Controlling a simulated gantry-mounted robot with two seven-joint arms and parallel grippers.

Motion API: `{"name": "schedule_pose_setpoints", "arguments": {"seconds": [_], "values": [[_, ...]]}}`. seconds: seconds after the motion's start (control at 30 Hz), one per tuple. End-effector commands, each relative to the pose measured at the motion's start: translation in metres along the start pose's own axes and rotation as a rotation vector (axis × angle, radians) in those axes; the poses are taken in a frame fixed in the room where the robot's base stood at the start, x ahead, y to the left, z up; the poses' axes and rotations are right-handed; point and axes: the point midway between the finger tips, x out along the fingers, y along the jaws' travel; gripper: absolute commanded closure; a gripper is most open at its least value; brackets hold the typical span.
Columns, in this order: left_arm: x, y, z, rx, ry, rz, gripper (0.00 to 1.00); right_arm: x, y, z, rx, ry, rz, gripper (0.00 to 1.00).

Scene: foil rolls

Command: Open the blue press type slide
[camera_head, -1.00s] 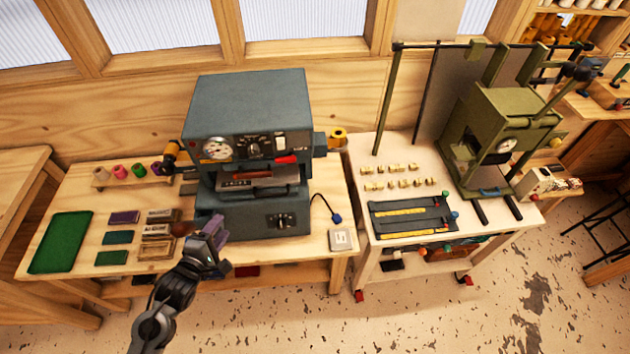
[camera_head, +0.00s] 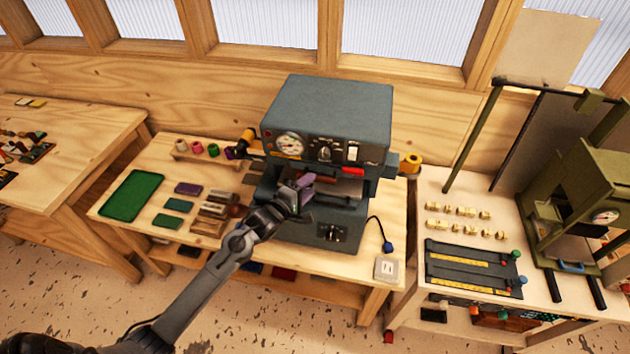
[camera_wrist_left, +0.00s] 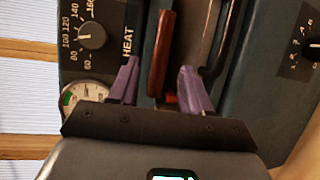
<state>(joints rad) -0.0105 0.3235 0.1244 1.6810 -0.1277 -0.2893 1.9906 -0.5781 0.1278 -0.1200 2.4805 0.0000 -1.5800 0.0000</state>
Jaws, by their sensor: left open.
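The blue-grey press (camera_head: 330,105) stands on the wooden bench, its front facing me, with a gauge, dial and red lever on the upper panel. In the left wrist view its front (camera_wrist_left: 145,15) shows turned sideways, close up. A reddish-brown handle bar (camera_wrist_left: 160,55) runs across the front opening there. My left gripper (camera_head: 303,187) is in front of that opening, and its purple fingers (camera_wrist_left: 160,82) are open. In the wrist view the bar appears between the fingers; whether they touch it I cannot tell. In the head view my gripper partly covers the opening. My right gripper is out of view.
An olive-green press (camera_head: 590,185) stands on the white table at right.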

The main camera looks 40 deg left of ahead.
Motion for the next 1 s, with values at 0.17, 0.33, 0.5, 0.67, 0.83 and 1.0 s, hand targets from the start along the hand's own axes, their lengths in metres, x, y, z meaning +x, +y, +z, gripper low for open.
{"name": "schedule_pose_setpoints", "arguments": {"seconds": [0.17, 0.33, 0.5, 0.67, 0.83, 1.0], "values": [[0.024, 0.001, 0.000, 0.000, 0.001, 0.001, 0.52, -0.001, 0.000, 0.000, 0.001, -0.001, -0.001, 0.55], [0.036, 0.000, 0.000, 0.000, 0.001, 0.000, 0.52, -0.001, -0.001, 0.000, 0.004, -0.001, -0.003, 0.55], [0.039, 0.000, 0.000, 0.001, 0.001, 0.000, 0.52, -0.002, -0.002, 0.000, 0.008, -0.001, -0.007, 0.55], [0.039, 0.000, 0.000, 0.001, 0.001, 0.000, 0.52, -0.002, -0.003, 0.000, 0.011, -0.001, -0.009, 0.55], [0.039, 0.000, 0.000, 0.001, 0.001, 0.000, 0.71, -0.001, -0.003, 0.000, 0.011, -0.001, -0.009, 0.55], [0.039, 0.000, 0.000, 0.001, 0.000, 0.000, 0.97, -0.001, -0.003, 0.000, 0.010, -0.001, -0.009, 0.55]]}}
